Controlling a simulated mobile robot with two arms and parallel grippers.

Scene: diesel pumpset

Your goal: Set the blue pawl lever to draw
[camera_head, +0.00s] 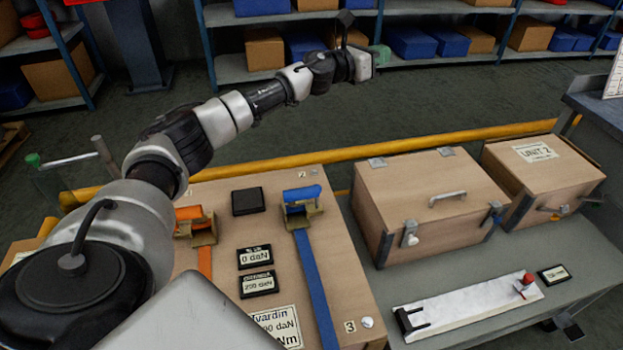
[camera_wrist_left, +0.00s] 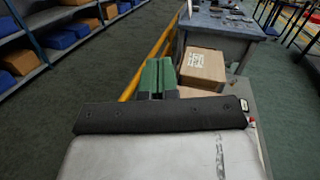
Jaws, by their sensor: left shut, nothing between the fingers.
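The blue pawl lever (camera_head: 302,193) sits on top of a brass-coloured ratchet (camera_head: 302,215) at the far edge of a wooden crate (camera_head: 330,255). A blue strap (camera_head: 316,285) runs from this ratchet toward me. An orange lever (camera_head: 188,213) sits on a similar ratchet to its left, partly hidden by my arm. My left gripper (camera_head: 380,54) is raised beyond the crate, far from the blue lever. Its green fingers (camera_wrist_left: 160,77) are together and empty in the left wrist view. The blue lever cannot be made out in that view. My right gripper is not in view.
Displays reading 0 daN (camera_head: 255,257) and 200 daN (camera_head: 258,284) lie on the crate. A lidded box (camera_head: 420,200) and the UNIT 2 box (camera_head: 535,175) stand to the right, near a white plate (camera_head: 465,307). A yellow rail (camera_head: 390,148) runs behind. Shelves stand farther back.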

